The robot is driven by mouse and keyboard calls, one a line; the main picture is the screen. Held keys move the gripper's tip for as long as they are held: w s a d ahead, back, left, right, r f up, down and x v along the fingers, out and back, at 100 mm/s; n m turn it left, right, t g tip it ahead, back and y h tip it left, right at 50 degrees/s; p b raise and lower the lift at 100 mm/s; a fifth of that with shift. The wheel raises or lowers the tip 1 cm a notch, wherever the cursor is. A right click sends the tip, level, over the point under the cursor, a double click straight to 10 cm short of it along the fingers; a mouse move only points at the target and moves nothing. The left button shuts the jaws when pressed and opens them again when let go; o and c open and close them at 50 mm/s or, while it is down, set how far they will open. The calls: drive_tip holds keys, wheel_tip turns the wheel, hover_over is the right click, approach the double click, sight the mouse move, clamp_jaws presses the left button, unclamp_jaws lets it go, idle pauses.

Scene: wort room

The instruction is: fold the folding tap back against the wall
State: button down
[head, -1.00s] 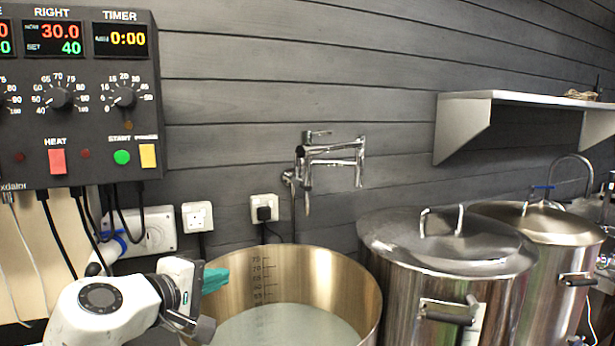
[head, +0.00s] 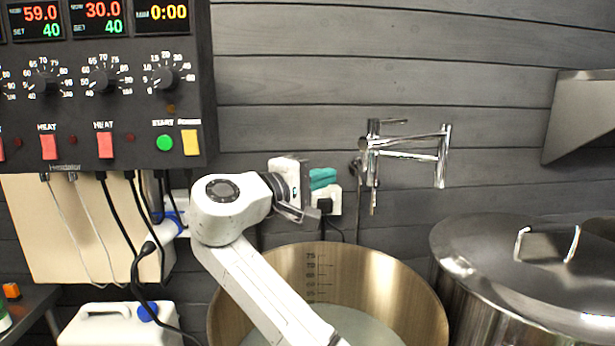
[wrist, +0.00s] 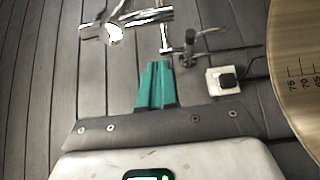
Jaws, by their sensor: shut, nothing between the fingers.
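The chrome folding tap (head: 408,152) is mounted on the dark plank wall, above the back rim of the open pot. Its jointed arm reaches to the right, with a vertical end piece at the far right. Part of the tap also shows at the top of the wrist view (wrist: 128,22), above the fingertips. My gripper (head: 322,179) has teal fingers and is left of the tap, in front of the wall socket, apart from the tap. In the wrist view its fingers (wrist: 156,84) are together with nothing between them.
The open steel pot (head: 412,290) with pale liquid stands below the tap. A lidded pot (head: 500,262) is at the right. A control panel (head: 110,90) hangs at the upper left. A shelf (head: 585,110) is at the right. The wall between tap and shelf is clear.

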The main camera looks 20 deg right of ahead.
drive_tip(key=d+p, duration=0.1)
drive_tip(key=d, duration=0.5)
drive_tip(key=shift+s+p, duration=0.3)
drive_tip(key=shift+p, duration=0.1)
drive_tip(key=shift+d+f, duration=0.1)
drive_tip(key=shift+d, duration=0.1)
